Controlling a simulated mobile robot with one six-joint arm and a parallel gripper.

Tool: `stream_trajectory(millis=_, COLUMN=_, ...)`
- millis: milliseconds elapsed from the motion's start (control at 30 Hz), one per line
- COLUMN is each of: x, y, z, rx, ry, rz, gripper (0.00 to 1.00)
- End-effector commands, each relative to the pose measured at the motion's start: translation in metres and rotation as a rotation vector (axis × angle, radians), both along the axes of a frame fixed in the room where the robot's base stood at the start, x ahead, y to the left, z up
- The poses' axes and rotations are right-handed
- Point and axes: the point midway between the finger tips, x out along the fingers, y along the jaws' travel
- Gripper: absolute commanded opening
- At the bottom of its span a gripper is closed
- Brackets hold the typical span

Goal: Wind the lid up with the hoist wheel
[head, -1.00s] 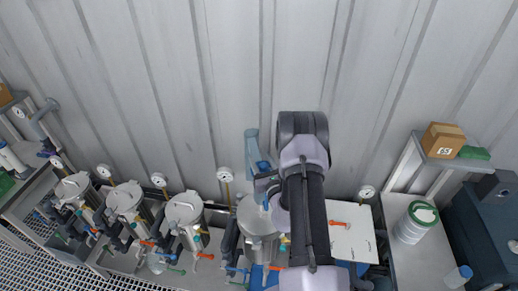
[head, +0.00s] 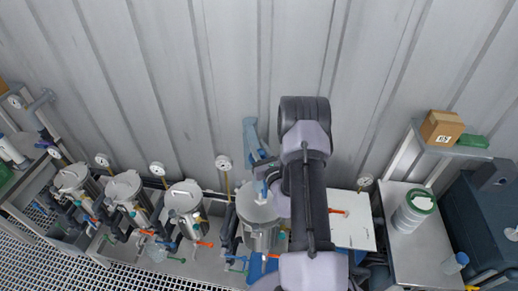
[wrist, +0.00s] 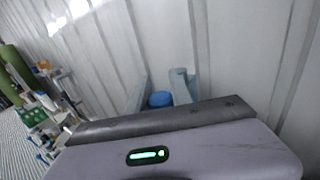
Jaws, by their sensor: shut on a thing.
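The steel vessel (head: 262,238) at the picture's middle carries a round grey lid (head: 256,208); I cannot tell any gap beneath the lid. A blue-grey hoist arm (head: 250,134) stands behind and above it. My gripper (head: 265,172) is at the hoist, shut on the hoist wheel, which my arm and gripper mostly hide in the head view. In the wrist view a round blue part (wrist: 160,99) shows between two blue-grey uprights, just beyond my gripper's housing.
Several similar lidded vessels (head: 185,196) with gauges and coloured valves stand to the left. A white panel (head: 352,222) lies right of my arm. A corrugated wall rises behind.

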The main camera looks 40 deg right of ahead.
Motion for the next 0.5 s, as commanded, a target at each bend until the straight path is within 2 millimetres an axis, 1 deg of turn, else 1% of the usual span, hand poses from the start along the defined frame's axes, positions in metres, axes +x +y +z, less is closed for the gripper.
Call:
stream_trajectory(millis=167, x=0.0008, y=0.0002, z=-0.0025, rx=-0.005, ry=-0.005, rz=0.101, gripper=0.0)
stream_trajectory(millis=500, x=0.0015, y=0.0087, z=-0.0048, rx=-0.008, ry=-0.004, rz=0.415, gripper=0.0)
